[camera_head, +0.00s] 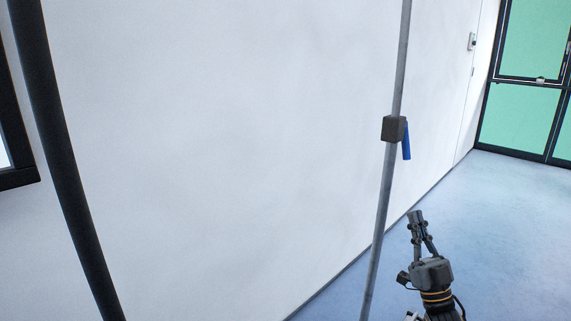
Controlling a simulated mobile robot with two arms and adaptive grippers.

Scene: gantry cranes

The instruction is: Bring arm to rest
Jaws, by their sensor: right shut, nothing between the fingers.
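My right gripper (417,218) shows at the lower right of the head view, pointing up in the picture. Its fingers are shut with nothing between them. It is apart from the grey pole (379,225), to the right of it and below the dark block (394,129) on that pole. A blue handle (406,141) hangs down at the block's right side. My left gripper is not in view.
A thick dark pole (64,165) slants down the left side. A white wall (230,150) fills the middle. A dark-framed glass door or window (525,110) stands at the upper right. The blue floor (500,220) is clear at the right.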

